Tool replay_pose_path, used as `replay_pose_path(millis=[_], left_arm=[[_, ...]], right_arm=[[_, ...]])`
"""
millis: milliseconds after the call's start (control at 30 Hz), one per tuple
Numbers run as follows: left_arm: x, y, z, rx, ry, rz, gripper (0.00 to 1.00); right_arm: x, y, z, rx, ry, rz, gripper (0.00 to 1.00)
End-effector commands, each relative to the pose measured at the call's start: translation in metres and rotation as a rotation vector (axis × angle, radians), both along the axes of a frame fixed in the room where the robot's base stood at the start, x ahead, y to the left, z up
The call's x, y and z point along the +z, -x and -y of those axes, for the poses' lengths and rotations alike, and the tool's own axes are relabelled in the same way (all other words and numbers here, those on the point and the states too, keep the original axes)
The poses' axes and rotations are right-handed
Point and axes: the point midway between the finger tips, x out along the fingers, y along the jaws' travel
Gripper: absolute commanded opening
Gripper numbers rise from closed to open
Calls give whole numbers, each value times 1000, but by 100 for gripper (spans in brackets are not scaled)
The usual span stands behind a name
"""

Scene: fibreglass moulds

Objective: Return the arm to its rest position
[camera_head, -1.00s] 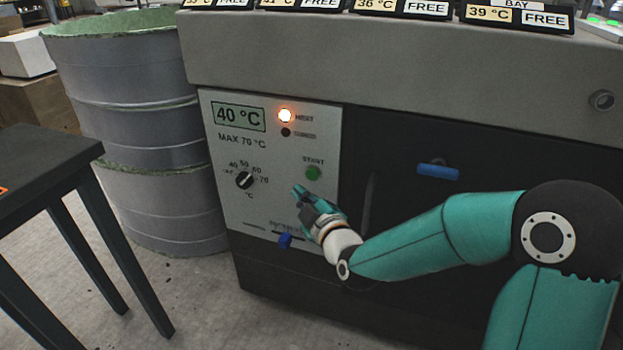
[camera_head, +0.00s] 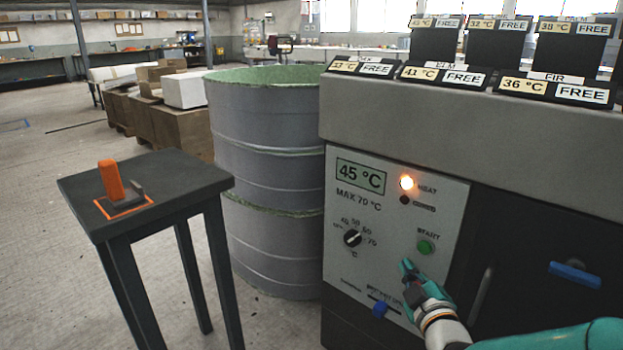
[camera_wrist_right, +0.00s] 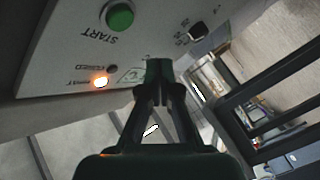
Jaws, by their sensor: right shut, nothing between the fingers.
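My right gripper (camera_head: 409,272) is shut and empty. It is just in front of the pale control panel (camera_head: 345,269), below the green START button (camera_head: 425,247). In the right wrist view its closed fingertips (camera_wrist_right: 158,68) point at the panel, with the green button (camera_wrist_right: 120,15) to their upper left. Whether the fingertips touch the panel I cannot tell. The display (camera_head: 361,177) reads 45 °C and the HEAT lamp (camera_head: 407,183) glows orange. The dial (camera_head: 352,238) is left of the gripper. My left gripper is out of view.
Grey drums (camera_head: 265,170) stand left of the oven. A dark stand (camera_head: 165,178) holds an upright orange object (camera_head: 110,180). Open floor lies to the left. Several label blocks (camera_head: 445,75) sit on top.

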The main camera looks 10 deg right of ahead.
Motion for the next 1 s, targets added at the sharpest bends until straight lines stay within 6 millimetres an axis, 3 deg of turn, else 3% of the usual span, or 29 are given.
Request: replay_pose_path(millis=[167,333,467,633,800,900,1000], left_arm=[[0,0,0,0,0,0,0],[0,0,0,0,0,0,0],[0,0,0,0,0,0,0],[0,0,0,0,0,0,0],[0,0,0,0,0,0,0],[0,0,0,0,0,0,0],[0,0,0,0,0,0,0]], right_arm=[[-55,-5,-13,27,-14,-106,0],[-159,8,-46,92,-64,-330,0],[-247,44,-78,126,-207,-563,0],[-341,119,-121,87,-473,-893,0],[-392,199,-153,-69,-742,-1187,0],[-402,233,-163,-203,-882,-1309,0],[-401,250,-166,-341,-999,-1369,0]])
